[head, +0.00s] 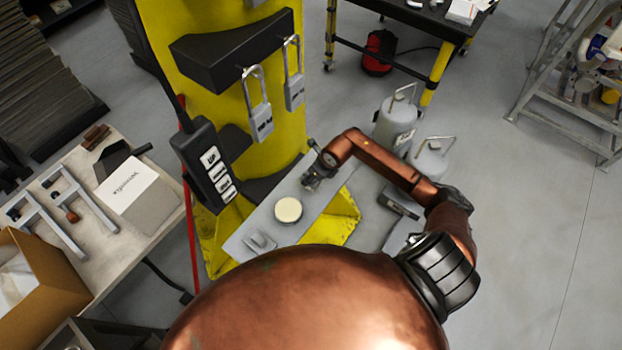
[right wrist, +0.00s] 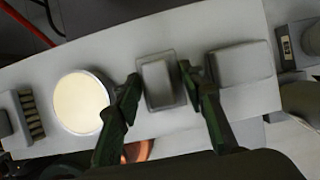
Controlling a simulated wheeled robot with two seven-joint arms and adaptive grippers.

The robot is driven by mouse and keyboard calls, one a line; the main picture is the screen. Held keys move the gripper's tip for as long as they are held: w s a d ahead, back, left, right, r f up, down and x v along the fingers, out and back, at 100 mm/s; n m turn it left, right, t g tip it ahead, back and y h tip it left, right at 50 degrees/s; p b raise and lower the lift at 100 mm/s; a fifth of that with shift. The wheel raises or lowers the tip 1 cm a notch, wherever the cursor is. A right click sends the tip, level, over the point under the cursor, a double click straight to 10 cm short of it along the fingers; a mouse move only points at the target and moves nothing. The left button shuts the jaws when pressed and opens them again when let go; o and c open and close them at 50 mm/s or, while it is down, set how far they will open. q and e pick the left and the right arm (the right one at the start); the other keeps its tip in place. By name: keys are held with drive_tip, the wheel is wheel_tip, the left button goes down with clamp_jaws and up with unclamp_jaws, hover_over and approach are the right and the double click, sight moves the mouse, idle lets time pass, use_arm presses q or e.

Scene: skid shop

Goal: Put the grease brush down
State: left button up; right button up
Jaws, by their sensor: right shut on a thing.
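My right gripper (head: 318,170) is over the far end of a narrow grey shelf (head: 320,196). In the right wrist view its fingers (right wrist: 160,85) are shut on a grey rectangular piece (right wrist: 158,68). I take this to be the grease brush, seen end-on, with no bristles showing. I cannot tell whether it touches the shelf. A round cream-topped tin (right wrist: 80,103) stands beside the left finger; it also shows in the head view (head: 289,209). My left gripper is out of view.
A grey block (right wrist: 240,65) lies just right of the right finger. A yellow post (head: 220,80) with padlocks (head: 260,118) and a black hanging control box (head: 205,160) rises behind the shelf. Grey canisters (head: 395,122) stand to the right. A bench (head: 95,250) is at left.

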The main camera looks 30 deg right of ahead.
sight(315, 182)
wheel_tip(315, 182, down, 2)
drive_tip(key=shift+f+p, duration=0.2)
drive_tip(key=shift+p, duration=0.35)
drive_tip(key=o, duration=1)
drive_tip(key=shift+f, duration=0.2)
drive_tip(key=shift+s+d+r, duration=0.1)
drive_tip(key=shift+r, duration=0.1)
drive_tip(key=v, duration=0.2)
drive_tip(key=b+v, duration=0.1)
drive_tip(key=v, duration=0.1)
drive_tip(key=b+v, duration=0.1)
drive_tip(key=v, duration=0.1)
drive_tip(key=shift+a+r, duration=0.25)
drive_tip(key=shift+r, duration=0.55)
